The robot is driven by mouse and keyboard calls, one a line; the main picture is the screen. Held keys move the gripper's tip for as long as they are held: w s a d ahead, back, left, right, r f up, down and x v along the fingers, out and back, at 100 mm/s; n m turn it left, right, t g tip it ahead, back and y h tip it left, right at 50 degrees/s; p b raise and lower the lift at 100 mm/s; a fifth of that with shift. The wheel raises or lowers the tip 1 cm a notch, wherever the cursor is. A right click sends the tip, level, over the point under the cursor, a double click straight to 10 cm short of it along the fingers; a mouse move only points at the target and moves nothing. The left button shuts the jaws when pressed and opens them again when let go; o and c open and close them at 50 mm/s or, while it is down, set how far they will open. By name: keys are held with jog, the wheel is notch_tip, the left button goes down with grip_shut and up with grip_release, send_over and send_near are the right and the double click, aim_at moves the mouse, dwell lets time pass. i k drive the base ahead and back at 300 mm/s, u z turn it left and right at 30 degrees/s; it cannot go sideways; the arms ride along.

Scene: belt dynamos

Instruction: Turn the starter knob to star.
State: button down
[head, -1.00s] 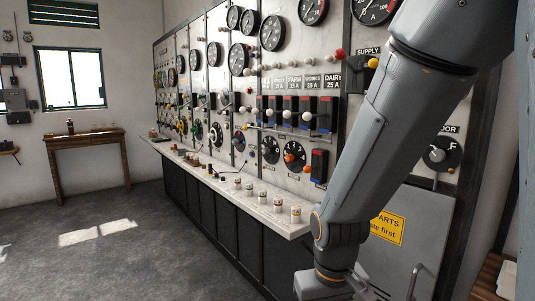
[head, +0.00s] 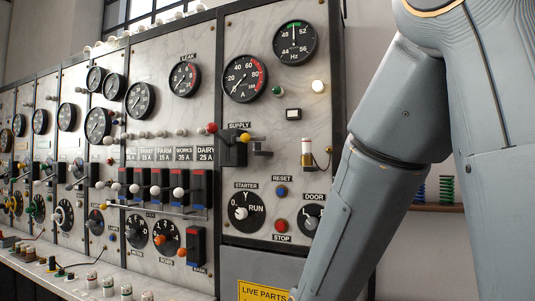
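The starter knob (head: 241,213) is on the marble panel in the head view, under a STARTER label. It has a round black dial with a pale knob in its middle. A Y stands at the top of the dial and RUN at its right. The knob is small here, and I cannot tell exactly which mark it points to. My arm comes down from the upper right and leaves the picture at the bottom, right of the starter. My gripper is out of view.
A blue RESET button (head: 281,191), a red STOP button (head: 281,225) and a DOOR knob (head: 311,223) sit right of the starter. A supply lever (head: 244,138) juts out above it. A row of breakers (head: 168,189) and a ledge (head: 70,287) lie to the left.

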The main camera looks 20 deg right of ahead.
aim_at(242, 213)
jog(key=u, duration=1.05)
jog(key=i, duration=0.5)
jog(key=z, duration=1.65)
